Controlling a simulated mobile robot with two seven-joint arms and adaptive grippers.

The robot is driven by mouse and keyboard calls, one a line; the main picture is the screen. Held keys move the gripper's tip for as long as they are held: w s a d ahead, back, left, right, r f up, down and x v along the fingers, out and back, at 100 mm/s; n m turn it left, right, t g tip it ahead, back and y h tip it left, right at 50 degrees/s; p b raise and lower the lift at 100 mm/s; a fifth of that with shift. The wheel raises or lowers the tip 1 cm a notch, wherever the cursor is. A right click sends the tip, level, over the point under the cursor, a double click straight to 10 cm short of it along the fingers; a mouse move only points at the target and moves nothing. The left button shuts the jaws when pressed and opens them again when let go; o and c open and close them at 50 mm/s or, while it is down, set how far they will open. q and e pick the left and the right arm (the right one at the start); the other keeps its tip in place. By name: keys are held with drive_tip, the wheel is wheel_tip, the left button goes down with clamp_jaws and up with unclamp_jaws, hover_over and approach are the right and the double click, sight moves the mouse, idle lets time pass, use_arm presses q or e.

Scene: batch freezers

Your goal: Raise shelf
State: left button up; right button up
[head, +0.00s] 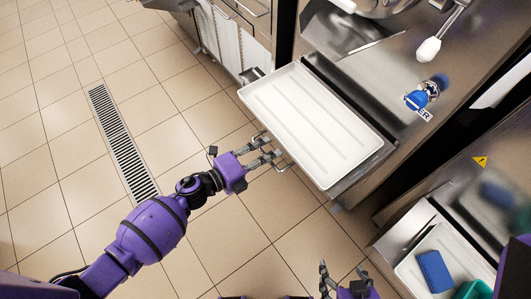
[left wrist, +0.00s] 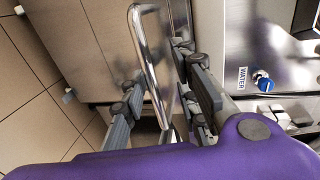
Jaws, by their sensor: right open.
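The shelf (head: 366,98) sticks out from the front of the steel batch freezer, and a white rectangular tray (head: 310,118) lies on it. A bent chrome handle bar (left wrist: 148,55) shows large in the left wrist view; part of it also shows below the tray's left edge in the head view. My left gripper (head: 272,157) is at that edge, with its fingers apart. In the left wrist view its fingers (left wrist: 160,105) stand on either side of the bar; I cannot tell if they touch it. My right gripper (head: 344,283) is open and empty at the bottom of the head view.
A blue knob (head: 416,100) with a WATER label is on the freezer front, below a white-tipped lever (head: 430,48). A second white tray (head: 412,272) at lower right holds a blue item (head: 435,272) and a green one. The tiled floor at left, with a drain grate (head: 120,140), is clear.

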use_arm(q)
drive_tip(key=shift+f, duration=0.1)
drive_tip(key=v, duration=1.2)
use_arm(e)
drive_tip(key=shift+w, duration=0.1)
use_arm(q)
drive_tip(key=shift+w, duration=0.1)
drive_tip(key=w+a+r+n+t+y, duration=0.1)
drive_tip(key=w+a+n+t+y, duration=0.25)
drive_tip(key=n, duration=0.25)
drive_tip(key=s+a+n+y+p, duration=0.3)
drive_tip(key=s+a+n+y, duration=0.15)
drive_tip(key=n, duration=0.65)
drive_tip(key=s+a+f+n+g+y+p, duration=0.1)
drive_tip(key=s+n+g+y+p, duration=0.3)
drive_tip(key=s+n, duration=0.7)
drive_tip(key=s+a+p, duration=0.1)
drive_tip(key=s+p, duration=0.1)
drive_tip(key=s, duration=0.8)
drive_tip(key=shift+a+f, duration=0.15)
drive_tip(key=shift+f, duration=0.25)
use_arm(e)
drive_tip(key=w+a+r, duration=0.1)
drive_tip(key=w+r, duration=0.2)
drive_tip(key=r, duration=0.6)
drive_tip(key=shift+r+t, duration=0.2)
drive_tip(key=shift+t, duration=0.2)
